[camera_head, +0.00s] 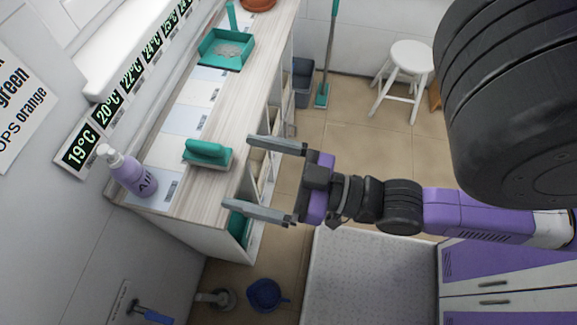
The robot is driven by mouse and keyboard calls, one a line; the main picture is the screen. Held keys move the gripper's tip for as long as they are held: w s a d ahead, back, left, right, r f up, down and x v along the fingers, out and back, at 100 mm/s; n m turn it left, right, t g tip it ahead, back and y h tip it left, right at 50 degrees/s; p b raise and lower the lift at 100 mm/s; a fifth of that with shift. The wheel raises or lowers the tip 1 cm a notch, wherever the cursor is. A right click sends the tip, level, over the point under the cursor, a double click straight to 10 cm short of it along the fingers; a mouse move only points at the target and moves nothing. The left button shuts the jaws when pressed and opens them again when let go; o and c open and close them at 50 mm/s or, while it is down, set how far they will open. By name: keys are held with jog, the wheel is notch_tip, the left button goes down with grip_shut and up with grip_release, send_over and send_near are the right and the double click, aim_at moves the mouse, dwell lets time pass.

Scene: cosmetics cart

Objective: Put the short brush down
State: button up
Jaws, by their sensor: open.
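The short brush (207,151), green with a rounded handle on top, rests on the light wood-look counter (222,118) near its front end. My gripper (238,174) is open, with its two grey fingers spread wide and pointing left toward the counter. The fingertips are at the counter's right edge, just right of the brush. One finger is above and right of the brush in the picture and the other is below and right. Nothing is between the fingers, and the brush appears apart from them.
A lilac pump bottle (131,173) stands left of the brush. A green dustpan (227,49) with grey bits lies farther back on the counter. Temperature displays (80,148) line the wall. A white stool (408,60), a green broom (327,60) and a blue pan (265,295) stand on the floor.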

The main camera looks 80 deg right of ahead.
jog(key=s+a+f+g, duration=0.4)
jog(key=s+f, duration=0.2)
jog(key=s, duration=0.1)
jog(key=shift+n+y, duration=0.3)
jog(key=shift+n, duration=0.1)
jog(key=shift+w+f, duration=0.1)
jog(key=shift+f, duration=0.05)
dwell(0.6)
